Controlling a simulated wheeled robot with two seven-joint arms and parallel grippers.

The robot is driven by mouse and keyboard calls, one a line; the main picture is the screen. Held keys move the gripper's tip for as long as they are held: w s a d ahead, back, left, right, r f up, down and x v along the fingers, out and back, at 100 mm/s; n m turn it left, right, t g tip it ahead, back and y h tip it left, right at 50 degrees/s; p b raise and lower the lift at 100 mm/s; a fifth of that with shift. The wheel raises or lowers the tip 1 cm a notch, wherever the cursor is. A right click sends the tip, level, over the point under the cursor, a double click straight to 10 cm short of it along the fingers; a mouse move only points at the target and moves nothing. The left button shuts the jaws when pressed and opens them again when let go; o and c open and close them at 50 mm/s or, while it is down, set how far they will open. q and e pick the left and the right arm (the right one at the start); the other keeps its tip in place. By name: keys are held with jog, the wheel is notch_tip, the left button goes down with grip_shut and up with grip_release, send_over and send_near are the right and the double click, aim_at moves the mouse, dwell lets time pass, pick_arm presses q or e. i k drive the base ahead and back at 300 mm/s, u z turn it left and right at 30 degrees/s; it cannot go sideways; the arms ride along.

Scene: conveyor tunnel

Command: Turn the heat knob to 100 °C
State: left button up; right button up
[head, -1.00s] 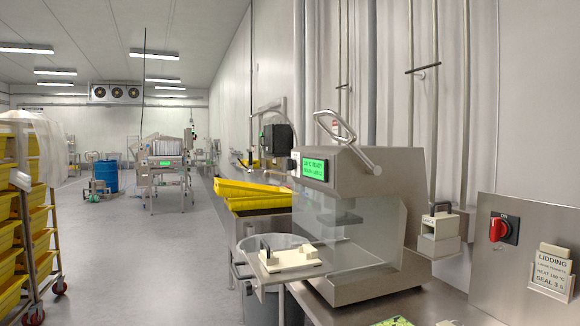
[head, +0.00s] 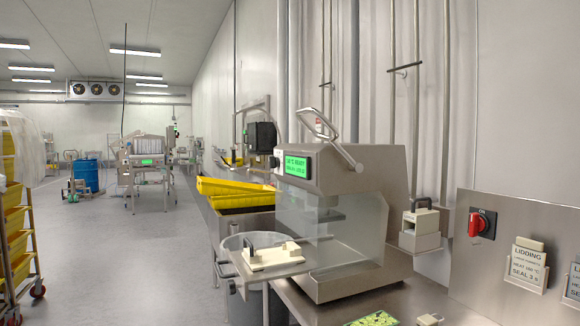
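The tray sealer (head: 345,205) stands on the steel bench, with a clear guard and a raised lever handle (head: 328,137) on top. Its green display (head: 296,166) shows a top line ending in "READY"; the digits are too small to be sure of. A small dark round part (head: 273,162) sits at the left edge of the display. I cannot tell whether it is the heat knob, and its setting is unreadable. A red rotary switch (head: 478,224) under an "ON" label is on the wall panel. Neither of my grippers is in view.
A lidding card (head: 526,266) with heat and seal values hangs on the steel panel (head: 462,263). A plate with a cream block (head: 270,256) juts out from the sealer. Yellow trays (head: 236,190) lie behind it. The floor to the left is open up to the yellow-crate rack (head: 18,242).

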aim_at(274, 162)
jog(key=u, duration=0.45)
jog(key=k, duration=0.55)
jog(key=u, duration=0.95)
jog(key=i, duration=1.65)
jog(key=z, duration=1.35)
jog(key=i, duration=0.95)
jog(key=z, duration=1)
